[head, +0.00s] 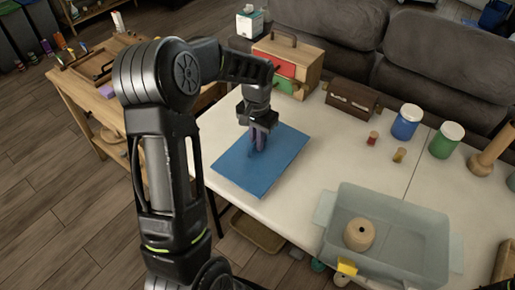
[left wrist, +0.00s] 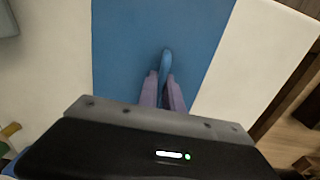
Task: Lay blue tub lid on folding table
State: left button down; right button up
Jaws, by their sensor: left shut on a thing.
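The blue tub lid (head: 238,174) is a flat blue rectangle at the left end of the white folding table (head: 290,195). It lies on or just above the tabletop; I cannot tell if there is a gap. My left gripper (head: 257,143) points down over the lid's middle. In the left wrist view, its fingers (left wrist: 163,92) are shut on the small upright blue handle (left wrist: 166,60) of the lid (left wrist: 120,45). My right gripper is not in view.
A translucent tub (head: 390,265) with a tan spool (head: 359,235) stands at the table's front right. Blue (head: 407,121) and green (head: 446,139) jars stand at the back. A wooden box (head: 290,60) and a brown case (head: 352,98) are behind the lid. The table's middle is clear.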

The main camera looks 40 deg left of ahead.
pick_arm(q)
jog(key=shift+f, duration=1.85)
jog(key=c, duration=1.5)
grip_release()
jog(key=shift+r, duration=3.8)
